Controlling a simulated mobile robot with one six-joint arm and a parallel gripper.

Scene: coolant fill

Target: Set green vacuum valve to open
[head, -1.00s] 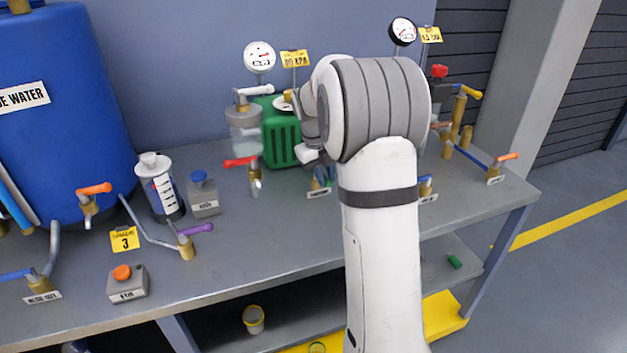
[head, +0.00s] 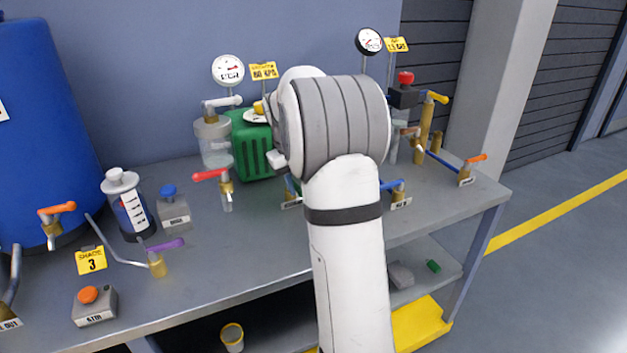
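My arm stands in front of the bench, and its wrist hides the area behind it. A small white part (head: 276,160) of my wrist or gripper shows at the wrist's left side, beside the green pump. The fingers do not show clearly. Below it, a small valve with a partly visible green and blue handle (head: 291,186) stands over a label, mostly hidden by my arm. I cannot tell whether it is the green vacuum valve or how its handle is set. The green pump (head: 252,150) stands at the back of the bench.
A red-handled valve (head: 212,175) hangs under a clear jar (head: 214,145) left of the pump. A blue-handled valve (head: 394,187) and an orange-handled valve (head: 468,167) stand to the right. A purple-handled valve (head: 160,255) and blue tank (head: 40,130) are left.

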